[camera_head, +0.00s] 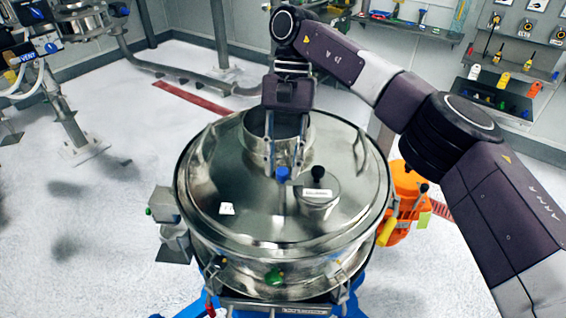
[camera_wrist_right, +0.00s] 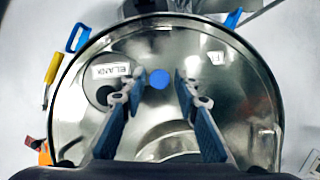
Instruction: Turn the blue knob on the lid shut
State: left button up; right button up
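The blue knob (camera_head: 282,174) stands on the shiny metal lid (camera_head: 235,185) of the round sifter. In the right wrist view the blue knob (camera_wrist_right: 159,79) shows as a round blue disc. My right gripper (camera_head: 284,172) is over the lid, with its fingers pointing down around the knob's place. In the right wrist view my right gripper (camera_wrist_right: 158,88) is open, its two blue-padded fingers apart with the knob between and just beyond their tips. I cannot tell whether a finger touches the knob. My left gripper is not in view.
A cylindrical metal cap with a black knob (camera_head: 318,190) stands on the lid just right of the blue knob. A wide metal neck (camera_head: 297,130) rises behind the fingers. An orange container (camera_head: 407,190) is right of the sifter. The floor at left is clear.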

aim_at(283, 168)
jog(key=shift+o, duration=0.4)
notch_tip(283, 168, up, 10)
dwell(0.6)
jog(key=shift+f, duration=0.1)
